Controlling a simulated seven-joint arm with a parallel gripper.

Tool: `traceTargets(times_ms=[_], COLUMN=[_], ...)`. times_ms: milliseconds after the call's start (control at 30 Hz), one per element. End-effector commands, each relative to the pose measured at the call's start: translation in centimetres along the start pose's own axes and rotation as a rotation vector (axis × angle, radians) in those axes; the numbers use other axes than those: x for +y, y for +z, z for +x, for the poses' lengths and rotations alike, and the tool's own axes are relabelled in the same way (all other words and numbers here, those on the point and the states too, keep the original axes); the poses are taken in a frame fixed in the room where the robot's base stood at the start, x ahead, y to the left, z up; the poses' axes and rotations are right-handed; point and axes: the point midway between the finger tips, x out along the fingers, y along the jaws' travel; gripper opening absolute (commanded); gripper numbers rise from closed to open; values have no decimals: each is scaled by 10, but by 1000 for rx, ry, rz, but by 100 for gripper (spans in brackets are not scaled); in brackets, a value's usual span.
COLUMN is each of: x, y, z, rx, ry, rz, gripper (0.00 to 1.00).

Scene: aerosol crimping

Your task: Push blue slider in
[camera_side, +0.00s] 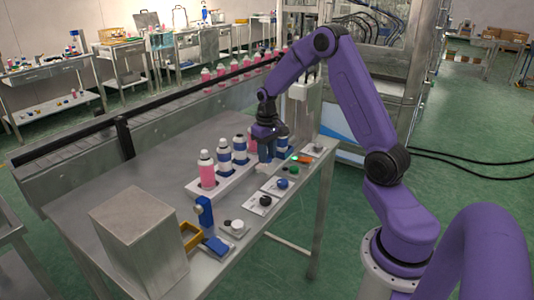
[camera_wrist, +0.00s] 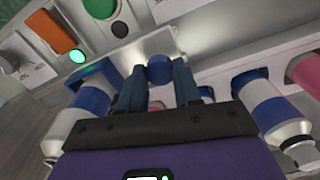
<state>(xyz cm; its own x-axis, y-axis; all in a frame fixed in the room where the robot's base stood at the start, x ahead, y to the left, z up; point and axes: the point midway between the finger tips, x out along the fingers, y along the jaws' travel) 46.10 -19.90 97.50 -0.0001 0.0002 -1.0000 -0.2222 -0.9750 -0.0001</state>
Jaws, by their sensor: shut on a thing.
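The blue slider shows in the wrist view as a round blue knob (camera_wrist: 160,69) in front of a pale metal plate (camera_wrist: 140,50). My gripper (camera_wrist: 157,82) has its two blue-grey fingers on either side of the knob and is shut on it. In the side view my gripper (camera_side: 267,153) points down at the far part of the table, beside the row of bottles. The knob is hidden there behind the fingers.
Blue-and-white bottles stand close on both sides of my gripper in the wrist view, one at right (camera_wrist: 263,102). A green light (camera_wrist: 77,56) and an orange block (camera_wrist: 50,31) are near. A white rack (camera_side: 226,182) holds bottles. A metal box (camera_side: 138,235) stands at the near corner.

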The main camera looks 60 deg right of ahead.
Motion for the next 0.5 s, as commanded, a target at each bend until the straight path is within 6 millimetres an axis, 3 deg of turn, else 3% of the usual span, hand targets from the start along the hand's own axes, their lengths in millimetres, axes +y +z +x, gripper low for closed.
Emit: traceTargets(times_ms=[500], x=[62], y=[-16], z=[0], rx=[3], ry=[1], rz=[4], gripper=[0])
